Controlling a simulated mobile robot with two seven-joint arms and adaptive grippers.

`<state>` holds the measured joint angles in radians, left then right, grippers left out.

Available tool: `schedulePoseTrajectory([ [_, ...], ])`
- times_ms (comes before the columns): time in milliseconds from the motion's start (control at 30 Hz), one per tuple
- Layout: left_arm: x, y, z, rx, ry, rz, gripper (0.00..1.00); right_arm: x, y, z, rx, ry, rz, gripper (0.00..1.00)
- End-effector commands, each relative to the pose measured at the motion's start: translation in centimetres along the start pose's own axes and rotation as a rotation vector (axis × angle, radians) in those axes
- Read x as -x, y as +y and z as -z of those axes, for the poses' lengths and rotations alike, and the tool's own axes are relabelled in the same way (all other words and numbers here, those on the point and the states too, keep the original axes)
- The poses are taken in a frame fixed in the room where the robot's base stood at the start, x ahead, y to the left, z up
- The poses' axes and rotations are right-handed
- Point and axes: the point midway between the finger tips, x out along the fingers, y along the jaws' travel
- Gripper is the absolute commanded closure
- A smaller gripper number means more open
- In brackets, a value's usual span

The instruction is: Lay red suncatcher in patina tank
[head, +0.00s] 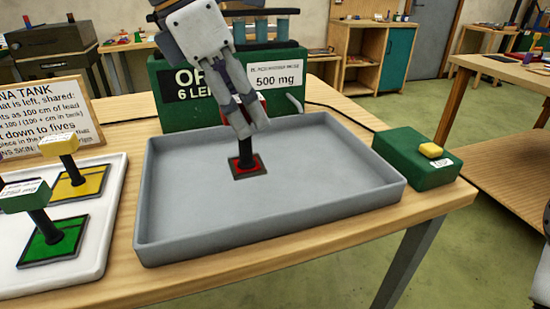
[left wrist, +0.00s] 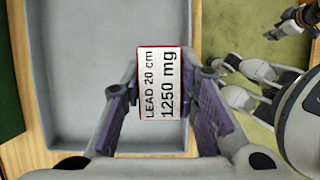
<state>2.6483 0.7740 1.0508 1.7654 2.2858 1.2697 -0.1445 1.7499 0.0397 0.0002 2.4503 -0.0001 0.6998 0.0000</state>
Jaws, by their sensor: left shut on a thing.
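The red suncatcher (head: 248,172) is a dark-edged square with a red pane, a black post and a red-edged labelled block on top. The block (left wrist: 161,85) reads LEAD 20 cm, 1250 mg in the left wrist view. My left gripper (head: 250,125) is shut on this block from above, with a finger on each side. The square is level inside the outline of the grey patina tank (head: 290,215), towards its back left. I cannot tell whether it touches the floor. Part of what seems my right gripper (left wrist: 250,85) shows in the left wrist view; its state is unclear.
A white tray (head: 112,215) at left holds a green suncatcher (head: 52,240) and a yellow one (head: 80,182). A sign (head: 50,115) stands behind it. A green box (head: 175,105) is behind the tank, and a green box with a yellow button (head: 430,150) is at right. The tank floor is otherwise clear.

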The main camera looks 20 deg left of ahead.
Motion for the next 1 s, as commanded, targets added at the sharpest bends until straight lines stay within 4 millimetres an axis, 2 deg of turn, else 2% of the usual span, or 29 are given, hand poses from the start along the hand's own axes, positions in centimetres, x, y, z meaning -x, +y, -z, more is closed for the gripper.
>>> schedulePoseTrajectory([
  [33, -1.3, 0.7, -0.8, 0.002, 0.005, 0.003, 1.0, -0.1, 0.0, -0.1, 0.0, -0.003, 0.0, 0.6],
  [100, -3.4, 1.3, -1.0, 0.001, 0.006, 0.005, 1.0, -0.5, 0.0, -0.4, 0.0, -0.017, -0.001, 0.6],
  [267, -5.7, 2.1, -1.6, 0.001, 0.003, 0.004, 1.0, -1.0, 0.1, -0.8, -0.001, -0.037, -0.002, 0.6],
  [400, -8.6, 3.1, -2.2, 0.001, 0.006, 0.006, 1.0, -1.7, 0.1, -1.4, -0.001, -0.061, -0.003, 0.6],
  [500, -10.1, 3.0, -1.4, 0.001, 0.002, 0.001, 1.0, -1.6, 0.1, -1.3, -0.001, -0.057, -0.002, 0.6],
  [600, -10.6, 2.9, -1.1, 0.0, -0.001, -0.001, 1.0, -1.6, 0.1, -1.3, -0.001, -0.056, -0.002, 0.6],
  [933, -10.8, 2.9, -1.0, -0.001, -0.002, -0.003, 1.0, -1.4, 0.1, -1.2, -0.001, -0.05, -0.002, 0.6],
  [967, -10.8, 2.9, -1.0, -0.001, -0.002, -0.003, 0.66, -1.4, 0.1, -1.2, -0.001, -0.051, -0.002, 0.6],
  [1000, -10.8, 2.9, -1.0, 0.0, -0.002, -0.003, 0.57, -1.4, 0.1, -1.2, -0.001, -0.051, -0.002, 0.6],
])
